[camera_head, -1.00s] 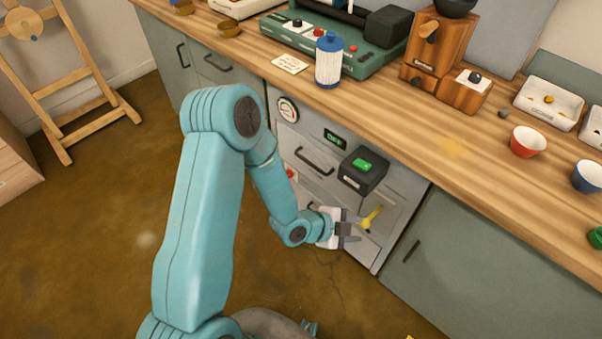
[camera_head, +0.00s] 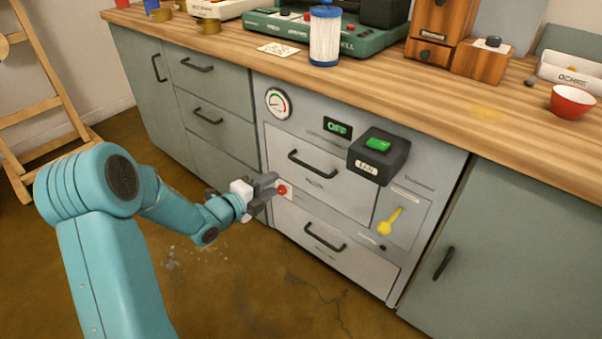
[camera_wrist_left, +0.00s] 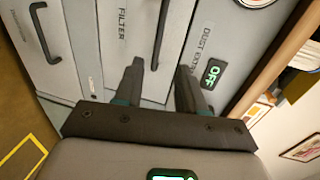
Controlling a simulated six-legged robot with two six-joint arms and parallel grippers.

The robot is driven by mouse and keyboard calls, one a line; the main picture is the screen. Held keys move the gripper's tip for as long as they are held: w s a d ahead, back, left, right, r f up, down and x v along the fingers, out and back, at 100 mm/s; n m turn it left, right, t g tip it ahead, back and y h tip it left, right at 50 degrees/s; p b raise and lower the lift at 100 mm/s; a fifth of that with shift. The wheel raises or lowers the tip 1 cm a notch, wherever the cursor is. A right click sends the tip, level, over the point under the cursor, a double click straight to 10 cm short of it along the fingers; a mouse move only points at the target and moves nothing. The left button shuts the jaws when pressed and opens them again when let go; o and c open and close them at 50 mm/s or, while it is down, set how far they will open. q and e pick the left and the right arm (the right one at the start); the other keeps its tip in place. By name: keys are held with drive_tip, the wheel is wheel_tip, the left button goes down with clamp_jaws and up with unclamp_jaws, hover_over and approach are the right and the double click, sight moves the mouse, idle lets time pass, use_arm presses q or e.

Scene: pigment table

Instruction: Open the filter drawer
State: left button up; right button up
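The filter drawer (camera_head: 345,190) is the upper drawer of the grey cabinet unit, its front flush with the unit. Its dark bar handle (camera_head: 313,165) is free. In the left wrist view the drawer's FILTER label and handle (camera_wrist_left: 161,30) show. My left gripper (camera_head: 272,188) is at the drawer's lower left, close to a red button (camera_head: 282,190); I cannot tell if it touches. Its two fingers (camera_wrist_left: 158,85) are apart and empty in the left wrist view. The handle's end appears between the fingertips there, beyond them. My right gripper is not in view.
A lower drawer with its own handle (camera_head: 325,238) sits below. A black box with a green button (camera_head: 378,144) juts out at the upper right, above a yellow lever (camera_head: 390,221). The wooden counter (camera_head: 430,110) overhangs.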

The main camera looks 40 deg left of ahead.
sight(305, 166)
use_arm(q)
drive_tip(key=b+x, duration=0.2)
drive_tip(key=x, duration=1.2)
drive_tip(key=shift+d, duration=0.1)
clamp_jaws()
